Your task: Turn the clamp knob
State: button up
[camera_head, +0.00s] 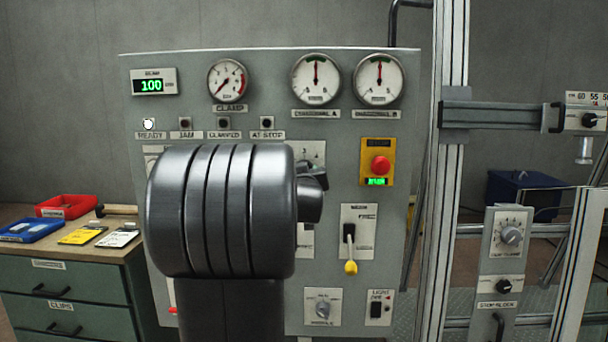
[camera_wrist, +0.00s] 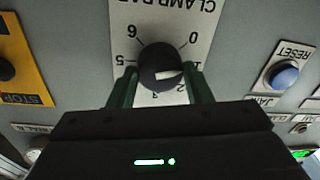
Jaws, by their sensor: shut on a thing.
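The clamp knob (camera_wrist: 158,62) is a round black dial with a white pointer mark, on a white plate (camera_wrist: 128,22) numbered around it and labelled with a word starting CLAMP. The pointer faces right in the wrist view, near the 1 and 2. My gripper (camera_wrist: 161,82) has one green finger on each side of the knob and is shut on it. In the head view, my arm covers the knob; only part of its plate (camera_head: 309,148) shows beside my dark wrist.
The wrist view shows a blue reset button (camera_wrist: 285,75) at right and a yellow stop plate (camera_wrist: 22,62) at left. In the head view, a red emergency button (camera_head: 380,165) and a yellow-tipped lever (camera_head: 351,267) stand right of my arm. The READY lamp (camera_head: 148,124) is lit.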

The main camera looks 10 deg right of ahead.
jog(key=n, duration=0.5)
jog(key=shift+f, duration=0.1)
jog(key=shift+n, duration=0.3)
dwell(0.4)
jog(key=o, duration=1)
jog(key=v, duration=1.3)
jog(key=shift+s+r, duration=0.3)
jog(key=shift+s, duration=0.15)
jog(key=x, duration=1.4)
jog(key=shift+f, duration=0.15)
